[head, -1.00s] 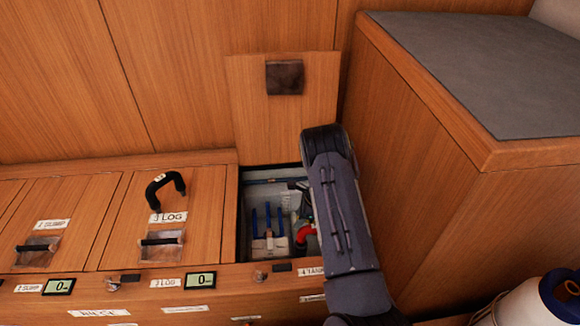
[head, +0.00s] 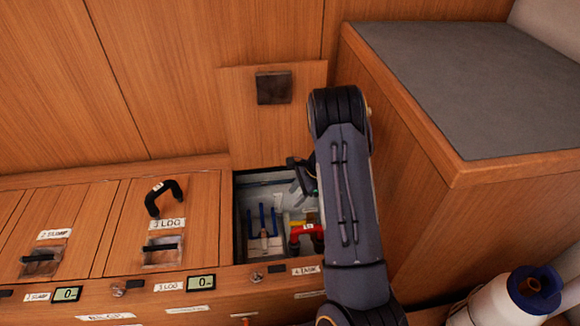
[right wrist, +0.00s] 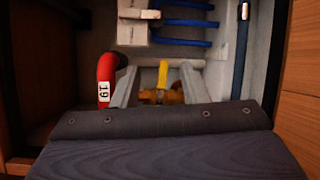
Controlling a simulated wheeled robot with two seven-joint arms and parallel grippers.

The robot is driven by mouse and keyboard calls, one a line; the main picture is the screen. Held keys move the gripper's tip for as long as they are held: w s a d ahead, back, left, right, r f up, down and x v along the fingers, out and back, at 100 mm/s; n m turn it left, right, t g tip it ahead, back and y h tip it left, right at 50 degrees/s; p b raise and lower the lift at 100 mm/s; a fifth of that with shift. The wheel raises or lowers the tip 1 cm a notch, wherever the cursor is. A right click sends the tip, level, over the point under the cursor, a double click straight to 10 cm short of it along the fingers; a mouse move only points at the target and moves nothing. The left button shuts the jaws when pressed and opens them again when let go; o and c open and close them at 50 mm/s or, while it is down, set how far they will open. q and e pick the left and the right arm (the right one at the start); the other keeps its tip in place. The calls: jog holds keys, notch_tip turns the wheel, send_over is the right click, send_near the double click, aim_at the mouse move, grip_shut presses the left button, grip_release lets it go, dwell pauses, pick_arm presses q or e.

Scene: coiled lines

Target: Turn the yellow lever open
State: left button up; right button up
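The yellow lever (right wrist: 161,82) shows in the right wrist view, on a brass-coloured valve body (right wrist: 178,97) inside the open compartment (head: 241,225). My right gripper (right wrist: 158,85) is open, its two pale fingers on either side of the lever with a gap to each side. I cannot tell how far the fingertips are from the lever in depth. In the head view my right gripper (head: 302,176) is in the compartment's upper right, partly hidden by my arm. The lever is too small to make out clearly there. My left gripper is not in view.
Blue hoses (right wrist: 188,22) and a white block (right wrist: 132,32) lie beyond. A raised wooden lid (head: 270,130) stands behind the compartment, and a tall cabinet (head: 430,215) closes off the right.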

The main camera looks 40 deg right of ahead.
jog(key=s+a+r+n+p, duration=0.1)
jog(key=a+r+n+p, duration=0.1)
jog(key=r, duration=1.1)
jog(key=shift+a+n+t+y+p, duration=0.3)
jog(key=shift+a+p, duration=0.55)
jog(key=shift+p, duration=0.4)
jog(key=shift+c, duration=0.3)
